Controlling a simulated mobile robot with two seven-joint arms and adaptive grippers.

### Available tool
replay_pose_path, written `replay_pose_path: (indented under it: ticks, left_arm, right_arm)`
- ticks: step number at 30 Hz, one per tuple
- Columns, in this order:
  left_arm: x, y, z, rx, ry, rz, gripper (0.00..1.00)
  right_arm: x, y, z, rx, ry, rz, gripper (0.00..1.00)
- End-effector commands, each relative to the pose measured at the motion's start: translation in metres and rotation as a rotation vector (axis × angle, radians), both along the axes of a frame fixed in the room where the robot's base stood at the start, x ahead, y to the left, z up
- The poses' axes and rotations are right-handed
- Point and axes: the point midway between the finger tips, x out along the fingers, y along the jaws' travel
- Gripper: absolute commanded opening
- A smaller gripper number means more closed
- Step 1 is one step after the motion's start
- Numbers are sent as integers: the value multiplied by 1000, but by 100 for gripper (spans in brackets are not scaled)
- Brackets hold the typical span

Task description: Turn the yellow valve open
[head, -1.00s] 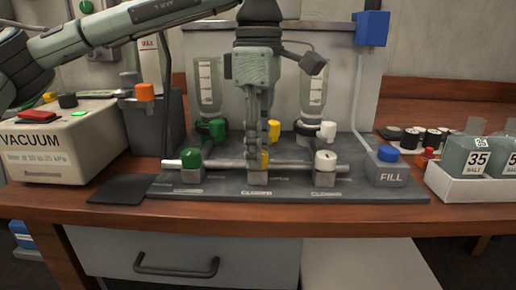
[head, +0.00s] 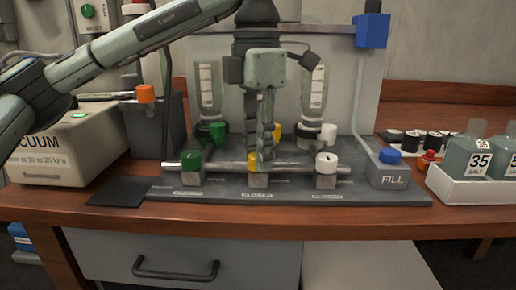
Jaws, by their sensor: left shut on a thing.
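The yellow valve (head: 252,165) is the middle one of three front valves on a metal pipe (head: 222,165), between a green valve (head: 190,160) and a white valve (head: 326,162). My left gripper (head: 262,158) comes down from above with its fingers shut on the yellow valve and hides much of its knob. A label on the base plate in front of it is too small to read surely. My right gripper is not in view.
Behind stand green (head: 217,131), yellow (head: 275,129) and white (head: 328,133) knobs and clear graduated vessels. A blue-capped FILL block (head: 389,172) and a white tray of bottles (head: 462,192) are right. The vacuum box (head: 75,150) is left.

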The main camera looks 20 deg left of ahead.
Motion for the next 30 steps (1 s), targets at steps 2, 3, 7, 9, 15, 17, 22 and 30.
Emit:
replay_pose_path:
  ticks: [2, 3, 7, 9, 15, 17, 22, 30]
  left_arm:
    - [0, 0, 0, -1, -2, 12, 0]
    - [0, 0, 0, 0, -2, 16, 0]
    - [0, 0, 0, 0, -2, 24, 0]
    - [0, 0, 0, 0, -2, 24, 0]
    - [0, 0, 0, 0, -2, 24, 0]
    - [0, 0, 0, -1, -2, 24, 32]
    - [0, 0, 0, -1, -1, 23, 49]
    - [0, 0, 1, 0, -2, 22, 49]
  right_arm:
    - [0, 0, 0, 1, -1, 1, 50]
    - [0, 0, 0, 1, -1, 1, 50]
    - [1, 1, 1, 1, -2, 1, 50]
    - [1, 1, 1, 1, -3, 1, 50]
    - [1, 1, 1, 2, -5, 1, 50]
    - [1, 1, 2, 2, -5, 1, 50]
    - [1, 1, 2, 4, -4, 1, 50]
    - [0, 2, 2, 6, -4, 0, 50]
